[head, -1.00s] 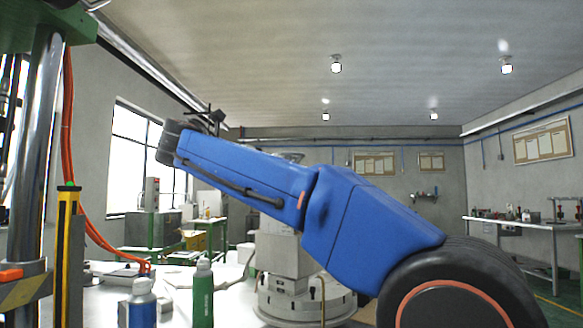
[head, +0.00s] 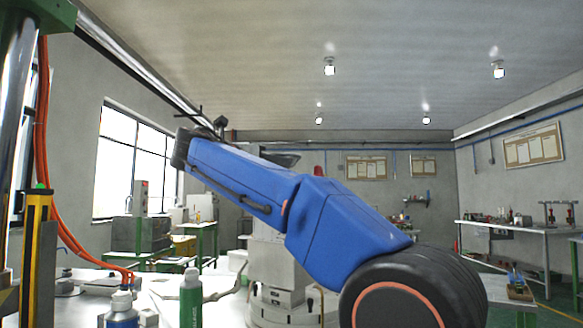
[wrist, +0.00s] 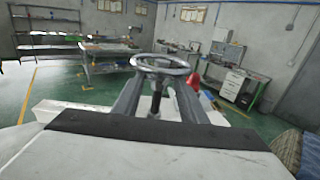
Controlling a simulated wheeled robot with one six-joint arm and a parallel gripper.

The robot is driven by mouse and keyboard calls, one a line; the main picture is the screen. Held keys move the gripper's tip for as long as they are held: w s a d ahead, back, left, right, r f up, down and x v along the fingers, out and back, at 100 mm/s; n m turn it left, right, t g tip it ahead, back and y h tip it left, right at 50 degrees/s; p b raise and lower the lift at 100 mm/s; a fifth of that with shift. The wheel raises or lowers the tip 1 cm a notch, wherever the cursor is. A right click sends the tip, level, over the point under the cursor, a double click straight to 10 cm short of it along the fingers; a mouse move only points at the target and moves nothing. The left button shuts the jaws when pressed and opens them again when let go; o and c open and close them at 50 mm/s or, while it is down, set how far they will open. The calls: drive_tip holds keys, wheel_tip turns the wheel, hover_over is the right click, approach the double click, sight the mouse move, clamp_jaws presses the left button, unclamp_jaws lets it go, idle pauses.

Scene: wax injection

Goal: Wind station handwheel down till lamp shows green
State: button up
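The handwheel (wrist: 162,66), a shiny metal ring with spokes on a dark upright shaft, is in the upper middle of the wrist view. My gripper (wrist: 158,88) shows there as two grey fingers set apart, one on each side of the shaft. They look open, and I cannot tell whether they touch the wheel. A red, dome-like thing (wrist: 194,80), perhaps the lamp, shows just right of the right finger. A small red thing (head: 319,171) also shows behind my blue arm in the head view.
A white table at lower left holds a green bottle (head: 191,298) and a blue bottle (head: 121,310). A pale machine column (head: 268,262) stands behind my arm. A yellow-black post (head: 35,250) with a green top is at far left. Green floor is open in the wrist view.

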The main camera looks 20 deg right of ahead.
drive_tip(key=x, duration=0.8)
drive_tip(key=shift+w+d, duration=0.1)
drive_tip(key=shift+d, duration=0.1)
drive_tip(key=c, duration=0.9)
